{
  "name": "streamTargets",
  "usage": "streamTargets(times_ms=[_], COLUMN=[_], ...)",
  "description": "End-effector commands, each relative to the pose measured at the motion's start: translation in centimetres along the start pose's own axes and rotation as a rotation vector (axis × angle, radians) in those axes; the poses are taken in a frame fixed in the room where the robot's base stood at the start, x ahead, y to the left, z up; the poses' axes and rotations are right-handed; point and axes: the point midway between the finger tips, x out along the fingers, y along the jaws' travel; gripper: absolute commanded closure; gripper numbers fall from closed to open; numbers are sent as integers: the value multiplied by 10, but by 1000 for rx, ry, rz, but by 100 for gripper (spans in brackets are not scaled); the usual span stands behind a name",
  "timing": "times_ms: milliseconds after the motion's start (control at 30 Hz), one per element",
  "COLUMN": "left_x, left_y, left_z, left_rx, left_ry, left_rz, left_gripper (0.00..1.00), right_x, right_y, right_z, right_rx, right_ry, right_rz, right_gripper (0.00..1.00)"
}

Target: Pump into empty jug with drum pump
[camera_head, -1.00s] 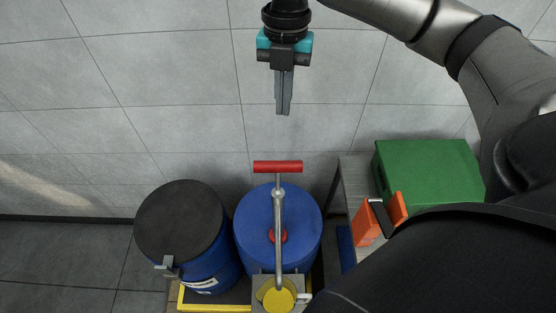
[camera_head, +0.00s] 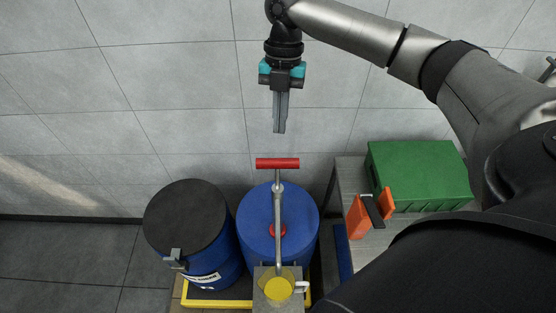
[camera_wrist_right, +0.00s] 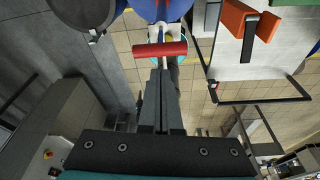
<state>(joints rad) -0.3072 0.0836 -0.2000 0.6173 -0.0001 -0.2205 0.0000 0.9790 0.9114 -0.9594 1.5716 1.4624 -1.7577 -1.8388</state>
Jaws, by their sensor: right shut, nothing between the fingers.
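The drum pump has a red T-handle (camera_head: 277,164) on a grey metal tube and spout (camera_head: 279,215). It stands on a blue drum (camera_head: 254,222). The spout runs forward over a yellow jug (camera_head: 279,289) with a white handle, at the bottom of the head view. My right gripper (camera_head: 280,131) points down with its fingers together and empty. In the head view it shows just above the red handle, apart from it. In the right wrist view the closed fingers (camera_wrist_right: 160,80) end near the red handle (camera_wrist_right: 160,50). My left gripper is not in view.
A second blue drum with a black lid (camera_head: 186,217) stands at left on a yellow-edged pallet (camera_head: 218,304). At right, a grey bench (camera_head: 347,185) carries a green box (camera_head: 418,175) and an orange-and-black item (camera_head: 371,211). A tiled wall is behind.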

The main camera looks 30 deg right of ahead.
Motion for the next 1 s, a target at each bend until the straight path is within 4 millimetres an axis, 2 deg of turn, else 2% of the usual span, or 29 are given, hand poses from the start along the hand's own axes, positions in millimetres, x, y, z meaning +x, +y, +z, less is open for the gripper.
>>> streamTargets(times_ms=[433,600,800,1000], left_x=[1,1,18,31], left_y=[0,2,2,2], left_z=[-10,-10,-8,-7], left_rx=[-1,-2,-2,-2], left_ry=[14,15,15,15], left_rz=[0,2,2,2], left_gripper=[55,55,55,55], right_x=[8,28,56,69], right_y=[0,-1,0,0], right_z=[0,0,1,1], right_rx=[0,0,-2,0], right_ry=[1,1,-1,-1], right_rz=[-2,-3,0,-1], right_gripper=[100,100,100,100])
